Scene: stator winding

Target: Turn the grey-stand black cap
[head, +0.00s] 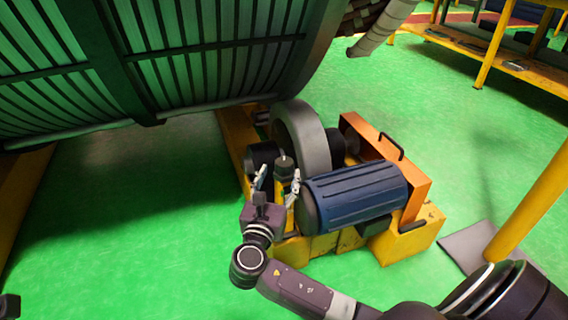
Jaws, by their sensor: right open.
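My right gripper (278,180) reaches in from the bottom right, its two fingers spread apart. A small dark cap (284,165) shows between and just beyond the fingertips. It seems to be the black cap, but whether the fingers touch it I cannot tell. What stand it sits on is largely hidden behind the gripper. A wider black cylinder (262,156) is just to its left and behind.
A blue ribbed motor (355,195) lies right of the gripper, with a large grey wheel (302,135) behind. Both sit on a yellow base (412,238) with an orange bracket (415,190). A big slatted drum (200,60) overhangs the upper left.

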